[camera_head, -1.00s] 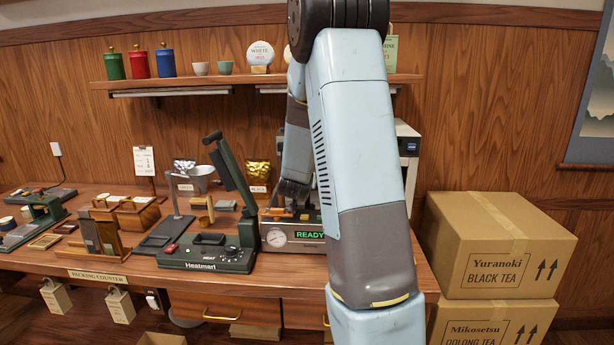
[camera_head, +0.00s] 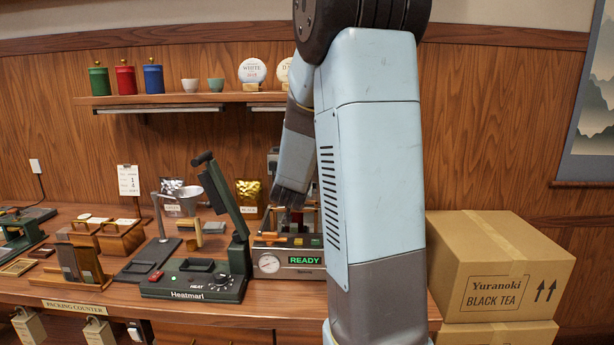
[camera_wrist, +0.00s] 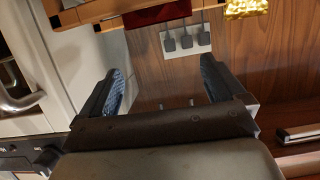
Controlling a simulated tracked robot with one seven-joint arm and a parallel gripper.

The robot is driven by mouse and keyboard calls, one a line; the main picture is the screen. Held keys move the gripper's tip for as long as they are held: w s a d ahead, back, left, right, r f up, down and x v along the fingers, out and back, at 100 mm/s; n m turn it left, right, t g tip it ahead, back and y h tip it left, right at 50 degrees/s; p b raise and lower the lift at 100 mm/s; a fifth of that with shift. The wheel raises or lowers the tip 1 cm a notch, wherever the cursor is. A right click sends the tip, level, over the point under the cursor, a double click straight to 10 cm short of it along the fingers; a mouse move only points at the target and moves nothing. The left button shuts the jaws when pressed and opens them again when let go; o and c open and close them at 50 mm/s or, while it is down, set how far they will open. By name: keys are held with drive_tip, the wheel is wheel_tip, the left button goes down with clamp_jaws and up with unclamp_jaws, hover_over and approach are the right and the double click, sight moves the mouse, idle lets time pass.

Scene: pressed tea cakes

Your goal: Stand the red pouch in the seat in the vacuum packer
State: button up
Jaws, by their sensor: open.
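My gripper (camera_wrist: 163,85) is open and empty in the wrist view, with its two fingers well apart. In the head view my gripper (camera_head: 290,203) hangs just above the vacuum packer (camera_head: 290,262), whose green display reads READY. A dark red piece, apparently the red pouch (camera_wrist: 157,13), shows at the top edge of the wrist view, beyond the fingertips and apart from them. It sits beside an orange-brown wooden edge (camera_wrist: 97,10). Most of the pouch is cut off there, so I cannot tell how it stands in the seat. My arm hides the packer's right part.
A Heatmari sealer (camera_head: 195,283) with a raised arm stands left of the packer. A gold pouch (camera_head: 249,193) stands behind. Cardboard boxes (camera_head: 500,265) are at right. A shelf (camera_head: 190,98) runs above the counter.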

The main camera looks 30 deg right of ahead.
drive_tip(key=s+a+r, duration=0.3)
drive_tip(key=s+r, duration=0.4)
drive_tip(key=s, duration=0.4)
drive_tip(key=shift+s+r, duration=0.25)
drive_tip(key=shift+r, duration=0.15)
drive_tip(key=shift+a, duration=0.1)
